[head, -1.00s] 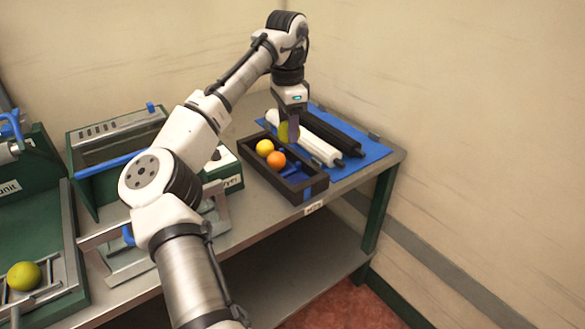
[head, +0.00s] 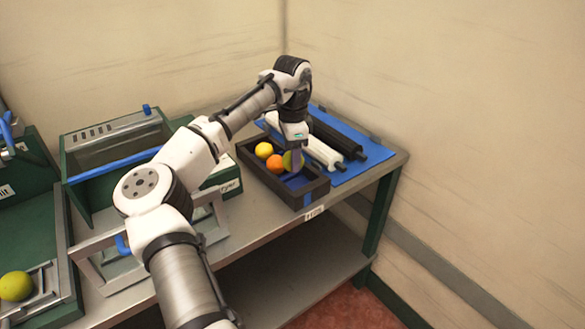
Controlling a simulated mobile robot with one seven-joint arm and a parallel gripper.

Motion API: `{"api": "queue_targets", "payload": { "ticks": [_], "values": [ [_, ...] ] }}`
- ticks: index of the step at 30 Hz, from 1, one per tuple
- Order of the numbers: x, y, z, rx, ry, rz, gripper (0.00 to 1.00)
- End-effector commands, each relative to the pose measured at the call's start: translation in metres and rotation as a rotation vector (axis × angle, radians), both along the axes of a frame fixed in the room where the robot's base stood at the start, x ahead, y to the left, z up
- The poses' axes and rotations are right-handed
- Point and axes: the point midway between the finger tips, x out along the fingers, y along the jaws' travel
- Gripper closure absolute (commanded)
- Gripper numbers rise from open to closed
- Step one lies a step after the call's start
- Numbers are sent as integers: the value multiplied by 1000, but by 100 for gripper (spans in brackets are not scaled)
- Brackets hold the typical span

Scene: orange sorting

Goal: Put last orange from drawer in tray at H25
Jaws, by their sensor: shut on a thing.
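My gripper (head: 294,163) points down over the black tray (head: 316,190) in the head view and is shut on a yellow-green orange (head: 288,160). The fingers partly hide this fruit. It is low at the tray, close beside an orange-coloured fruit (head: 275,164); I cannot tell whether it touches that fruit or the tray floor. A yellow fruit (head: 264,150) also lies in the tray, behind the orange-coloured one. The tray stands near the table's front edge, above a label (head: 314,212) too small to read.
A blue mat (head: 375,153) with a white roller (head: 322,154) and a black roller (head: 338,137) lies behind the tray. A green open box (head: 75,165) stands left. Another yellow-green fruit (head: 16,286) sits on a rack at far left. The tray's front right part is free.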

Motion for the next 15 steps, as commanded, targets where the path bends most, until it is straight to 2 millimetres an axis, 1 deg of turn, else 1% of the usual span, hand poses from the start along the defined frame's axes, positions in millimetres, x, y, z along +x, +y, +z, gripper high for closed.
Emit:
{"api": "queue_targets", "payload": {
  "ticks": [4, 10, 12, 15],
  "values": [
    [0, 0, -12, 1, 0, -1, 74],
    [0, 0, -41, 1, -1, -1, 74],
    [0, 0, -46, 1, -1, -1, 74],
    [0, 0, -48, 0, -2, -1, 74]
  ]
}}
